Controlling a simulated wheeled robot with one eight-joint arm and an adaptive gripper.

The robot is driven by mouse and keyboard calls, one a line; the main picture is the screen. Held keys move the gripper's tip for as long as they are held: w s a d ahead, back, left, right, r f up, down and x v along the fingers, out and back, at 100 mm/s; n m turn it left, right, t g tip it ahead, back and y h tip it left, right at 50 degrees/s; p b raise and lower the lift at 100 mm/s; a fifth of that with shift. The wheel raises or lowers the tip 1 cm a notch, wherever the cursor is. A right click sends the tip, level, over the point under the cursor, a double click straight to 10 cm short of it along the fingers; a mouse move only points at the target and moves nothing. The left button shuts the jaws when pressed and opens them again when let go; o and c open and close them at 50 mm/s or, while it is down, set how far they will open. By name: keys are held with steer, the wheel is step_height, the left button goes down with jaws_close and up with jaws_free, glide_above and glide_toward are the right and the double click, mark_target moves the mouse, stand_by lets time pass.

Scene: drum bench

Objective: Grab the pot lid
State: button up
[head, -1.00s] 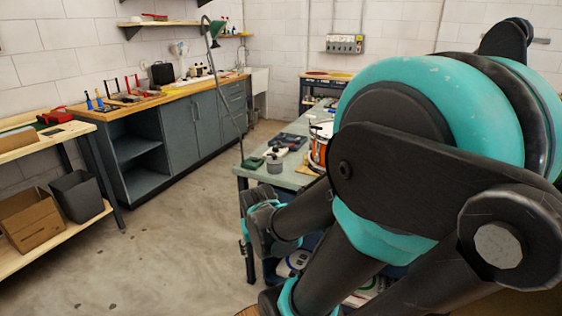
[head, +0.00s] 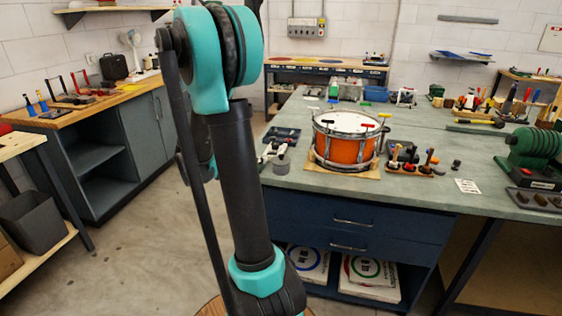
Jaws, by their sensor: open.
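I cannot make out a pot lid for certain. My arm rises in the left middle of the view, in front of the bench's left end. My gripper does not show clearly; the far part of my arm is hidden behind the nearer links.
The green-topped bench (head: 440,182) holds a rack of small tools (head: 410,162), a green machine (head: 535,155) and a dark tray (head: 282,136). A wooden-topped counter (head: 95,103) stands at the left. Bare floor (head: 140,225) lies between them.

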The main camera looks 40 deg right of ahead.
mark_target(282, 155)
steer(key=x, duration=1.4)
steer(key=shift+w+d+f, duration=0.15)
steer(key=shift+d+f, duration=0.1)
steer(key=shift+f, duration=0.05)
steer(key=shift+c, duration=0.2)
steer(key=c, duration=1)
